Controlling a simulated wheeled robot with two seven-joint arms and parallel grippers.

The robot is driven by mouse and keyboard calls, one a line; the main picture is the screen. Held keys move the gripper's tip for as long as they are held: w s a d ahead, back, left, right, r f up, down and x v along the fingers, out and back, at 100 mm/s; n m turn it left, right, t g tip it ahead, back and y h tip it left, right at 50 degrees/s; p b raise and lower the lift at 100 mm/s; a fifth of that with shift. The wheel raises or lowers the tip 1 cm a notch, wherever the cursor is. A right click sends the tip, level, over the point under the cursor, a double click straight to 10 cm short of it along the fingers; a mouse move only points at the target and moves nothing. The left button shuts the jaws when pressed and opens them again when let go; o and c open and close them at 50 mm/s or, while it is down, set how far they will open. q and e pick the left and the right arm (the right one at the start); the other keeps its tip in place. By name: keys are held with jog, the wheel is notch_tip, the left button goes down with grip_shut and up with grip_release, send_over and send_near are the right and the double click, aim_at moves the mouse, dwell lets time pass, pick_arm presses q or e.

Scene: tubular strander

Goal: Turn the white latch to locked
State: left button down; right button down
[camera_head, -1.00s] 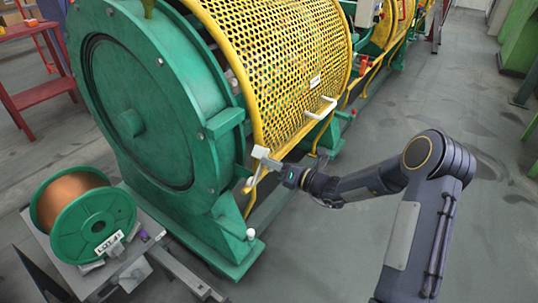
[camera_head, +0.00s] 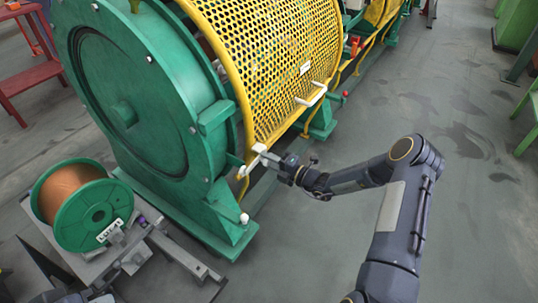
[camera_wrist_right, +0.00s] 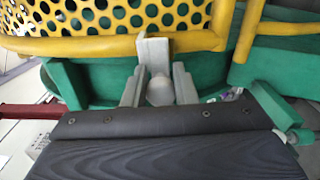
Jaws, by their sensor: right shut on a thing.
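The white latch (camera_head: 258,148) is at the lower near corner of the yellow perforated guard (camera_head: 270,70), beside the green end housing. My right gripper (camera_head: 262,159) reaches it from the right and is shut on it. In the right wrist view, the latch (camera_wrist_right: 154,53) stands upright against the yellow rim, and its rounded light part (camera_wrist_right: 160,92) lies between the two grey fingers of my right gripper (camera_wrist_right: 158,88). The locked mark is not visible. A dark piece, likely my left gripper (camera_head: 85,297), shows at the bottom left edge, mostly cut off.
A white handle (camera_head: 312,95) sticks out from the guard above my right gripper. A green spool of copper wire (camera_head: 80,205) rests on a grey stand at the lower left. A green foot (camera_head: 225,225) stands below the housing.

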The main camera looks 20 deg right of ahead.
jog(key=shift+f+m, duration=0.35)
jog(key=shift+m, duration=0.05)
jog(key=c, duration=1.2)
grip_release()
jog(key=shift+f, duration=0.1)
jog(key=shift+o, duration=0.2)
jog(key=v, duration=0.7)
jog(key=shift+s+d+p, duration=0.25)
jog(key=shift+s+p, duration=0.1)
